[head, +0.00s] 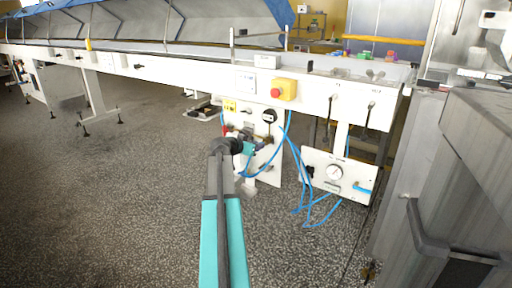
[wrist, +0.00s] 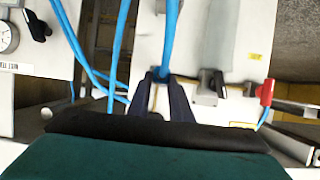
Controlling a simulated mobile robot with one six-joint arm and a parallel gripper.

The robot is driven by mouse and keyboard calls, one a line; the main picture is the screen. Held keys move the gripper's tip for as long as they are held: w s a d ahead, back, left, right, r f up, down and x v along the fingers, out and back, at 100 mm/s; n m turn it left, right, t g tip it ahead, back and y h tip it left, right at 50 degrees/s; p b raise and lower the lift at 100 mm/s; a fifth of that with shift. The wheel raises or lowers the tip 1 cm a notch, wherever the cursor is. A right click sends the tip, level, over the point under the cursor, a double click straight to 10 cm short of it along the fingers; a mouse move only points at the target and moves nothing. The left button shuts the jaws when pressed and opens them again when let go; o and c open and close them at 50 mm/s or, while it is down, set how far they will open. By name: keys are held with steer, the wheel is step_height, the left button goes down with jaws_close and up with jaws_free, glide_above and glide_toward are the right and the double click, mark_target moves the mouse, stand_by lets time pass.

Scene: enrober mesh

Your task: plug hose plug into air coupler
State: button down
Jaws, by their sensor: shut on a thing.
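My gripper (head: 260,146) is at the white plate under the machine's side rail, with its tips close to that plate. In the wrist view my gripper (wrist: 162,82) has its two dark fingers closed around the end of a blue hose. The hose plug (wrist: 160,73) shows only as a small blue piece between the fingertips; the rest is hidden. The blue hose (wrist: 171,30) runs away from it to the top edge. A dark grey fitting (wrist: 209,84) sits right of the fingers and may be the air coupler; I cannot tell for sure. The plug and this fitting look apart.
A red-handled valve (wrist: 266,91) sits right of the fitting. Loose blue hoses (head: 299,180) hang right of the gripper, near a white panel with a gauge (head: 334,172). A red stop button on a yellow box (head: 284,89) is above. A grey metal cabinet (head: 470,180) stands at the right.

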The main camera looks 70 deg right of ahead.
steer(key=shift+s+d, duration=0.15)
steer(key=shift+d, duration=0.45)
steer(key=c, duration=1.5)
jaws_free()
steer(key=shift+c, duration=0.2)
steer(key=shift+a, duration=0.1)
steer(key=p+v, duration=0.3)
steer(key=v, duration=1)
steer(key=shift+a+r, duration=0.25)
